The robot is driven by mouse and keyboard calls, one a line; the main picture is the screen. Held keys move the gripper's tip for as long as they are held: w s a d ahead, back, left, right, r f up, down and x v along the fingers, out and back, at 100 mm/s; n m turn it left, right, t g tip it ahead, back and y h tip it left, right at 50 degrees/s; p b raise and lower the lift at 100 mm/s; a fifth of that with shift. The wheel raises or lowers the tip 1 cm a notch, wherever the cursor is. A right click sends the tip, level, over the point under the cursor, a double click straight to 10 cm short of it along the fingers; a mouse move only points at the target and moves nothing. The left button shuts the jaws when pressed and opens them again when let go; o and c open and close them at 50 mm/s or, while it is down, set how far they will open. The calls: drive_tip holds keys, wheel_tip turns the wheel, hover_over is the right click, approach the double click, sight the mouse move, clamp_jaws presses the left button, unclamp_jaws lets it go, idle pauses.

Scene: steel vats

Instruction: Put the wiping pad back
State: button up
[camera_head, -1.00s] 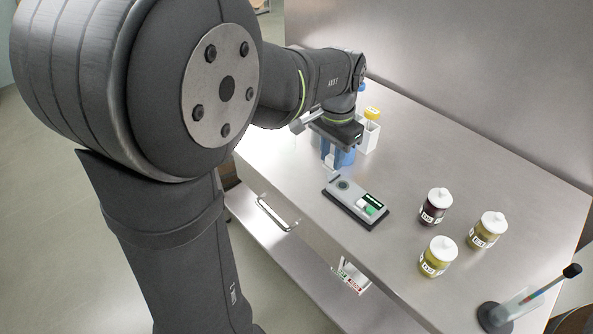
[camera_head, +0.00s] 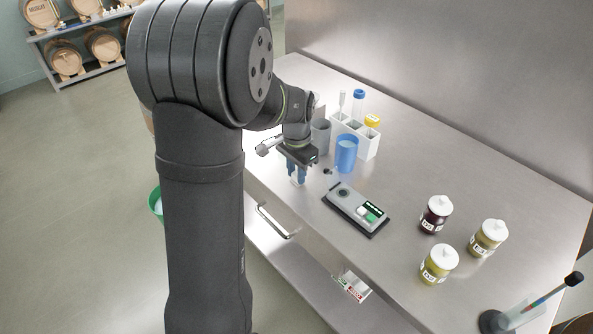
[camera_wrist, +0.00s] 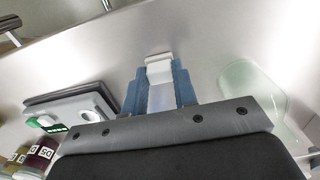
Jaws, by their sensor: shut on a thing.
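My gripper (camera_head: 297,174) is above the steel worktop near its front edge, left of the grey instrument. In the wrist view its two blue fingers (camera_wrist: 160,82) are shut on a small white block, which I take for the wiping pad (camera_wrist: 159,72). The pad shows as a small white piece between the fingertips in the head view (camera_head: 297,182). It points down at the worktop; I cannot tell whether it touches.
A blue cup (camera_head: 346,154) and a grey cup (camera_head: 320,138) stand behind my gripper, beside a white rack (camera_head: 368,145) with capped tubes. The grey instrument (camera_head: 352,205) lies close to the right. Three white-lidded jars (camera_head: 436,213) stand farther right. A drawer handle (camera_head: 275,222) is below the front edge.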

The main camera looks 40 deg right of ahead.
sight(296, 174)
drive_tip(key=o, duration=0.9)
drive_tip(key=shift+f, duration=0.1)
drive_tip(key=shift+o, duration=0.2)
wheel_tip(296, 174, up, 12)
drive_tip(key=shift+f, duration=4.05)
